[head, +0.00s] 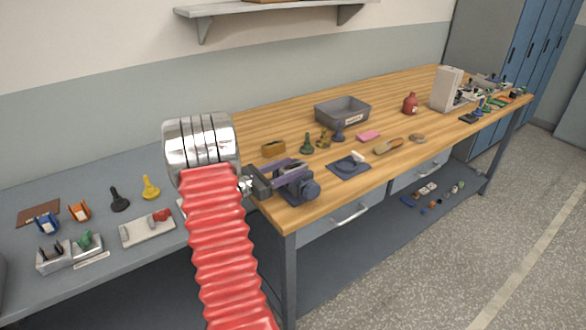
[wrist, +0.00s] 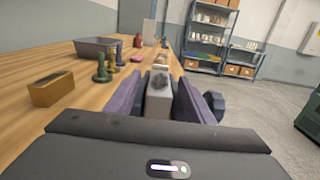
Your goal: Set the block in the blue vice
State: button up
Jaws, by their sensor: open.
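The blue vice (head: 305,193) stands at the near left end of the wooden bench in the head view. Its round dark blue end (wrist: 213,106) shows right of my fingers in the wrist view. My gripper (head: 288,174) is at the vice, its purple fingers reaching over it. In the wrist view my gripper (wrist: 160,95) is open, one finger on each side of a pale grey block (wrist: 159,102) with a dark patch on top. The block appears to sit at the vice, apart from the fingers. Its seat and the vice jaws are hidden behind my gripper.
A tan block (head: 273,149), green pieces (head: 306,146) and a grey bin (head: 342,112) stand behind the vice. A dark blue pad (head: 347,170) lies to its right. A lower grey table (head: 100,235) at left holds several small items. Bare bench lies around the bin.

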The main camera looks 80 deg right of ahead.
jog(key=v, duration=1.1)
jog(key=shift+w+a, duration=0.3)
jog(key=w+a+r+m+t+y, duration=0.2)
jog(key=a+r+m+t+y, duration=0.1)
jog(key=a, duration=1.5)
jog(key=w+a+r+m+t+y, duration=0.2)
jog(key=a+t+y, duration=0.4)
jog(key=a, duration=1.3)
jog(key=w+a+r+m+t+y, duration=0.2)
jog(key=a+t, duration=0.6)
jog(key=a, duration=1)
notch_tip(320, 180, up, 4)
jog(key=m+y, duration=0.2)
jog(key=shift+a+m+y, duration=0.3)
jog(key=shift+m, duration=0.1)
jog(key=shift+f, duration=0.15)
